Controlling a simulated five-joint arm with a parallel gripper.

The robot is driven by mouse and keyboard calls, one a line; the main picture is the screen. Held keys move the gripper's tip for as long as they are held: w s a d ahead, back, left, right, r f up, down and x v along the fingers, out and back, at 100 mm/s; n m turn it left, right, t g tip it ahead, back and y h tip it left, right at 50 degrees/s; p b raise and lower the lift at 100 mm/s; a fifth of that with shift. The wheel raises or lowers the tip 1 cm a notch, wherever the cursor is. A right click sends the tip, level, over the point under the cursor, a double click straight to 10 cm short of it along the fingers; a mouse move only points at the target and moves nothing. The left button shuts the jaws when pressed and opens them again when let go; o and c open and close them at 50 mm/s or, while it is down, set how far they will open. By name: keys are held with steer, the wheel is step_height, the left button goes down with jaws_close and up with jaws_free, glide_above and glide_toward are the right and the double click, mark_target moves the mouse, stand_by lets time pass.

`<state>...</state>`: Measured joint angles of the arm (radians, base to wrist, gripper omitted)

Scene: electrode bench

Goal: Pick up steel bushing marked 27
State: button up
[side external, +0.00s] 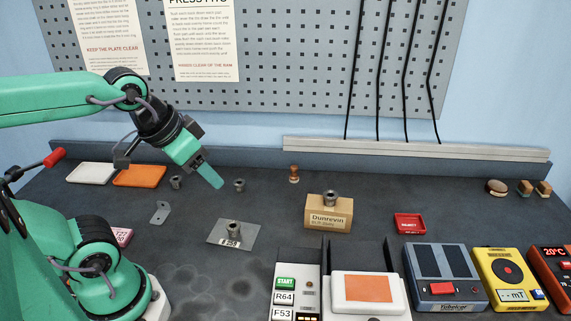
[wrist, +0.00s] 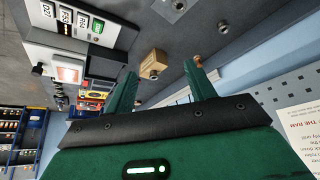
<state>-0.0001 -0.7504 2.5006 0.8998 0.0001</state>
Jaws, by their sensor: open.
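Several grey steel bushings show, and no mark 27 is readable on any. One bushing (side external: 176,182) stands near the orange tray. Another bushing (side external: 239,185) stands just right of my gripper. A third (side external: 234,228) stands on a grey metal plate (side external: 217,237) with a small label. One more bushing (side external: 330,198) sits on a wooden block (side external: 328,216) lettered Dunrevin. My gripper (side external: 214,182) is open and empty, above the bench and apart from the bushings.
White (side external: 90,173) and orange (side external: 139,176) trays lie at back left. A flat bracket (side external: 160,212) lies left of the plate. A wooden stamp (side external: 294,174) and red tray (side external: 409,223) stand rightward. Instruments, including a yellow meter (side external: 506,277), line the front right. The back centre is fairly clear.

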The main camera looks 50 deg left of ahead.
steer(key=shift+c, duration=0.7)
steer(key=shift+w, duration=0.1)
steer(key=w+a+f+n+g, duration=0.2)
steer(key=w+a+f+n, duration=0.2)
steer(key=w+a+n, duration=0.55)
steer(key=w+a+f+n, duration=0.1)
steer(key=w+a+f, duration=0.1)
steer(key=a+f, duration=0.1)
steer(key=w+a+f+n+g, duration=0.1)
steer(key=w+a+f+n, duration=0.1)
steer(key=f, duration=0.3)
steer(key=w+a+f+n+y, duration=0.1)
steer(key=w+a+f+n, duration=0.1)
steer(key=w+a+f, duration=0.2)
steer(key=shift+w+a+f+n+g, duration=0.15)
steer(key=shift+w+a+n+g, duration=0.15)
steer(key=shift+a, duration=0.1)
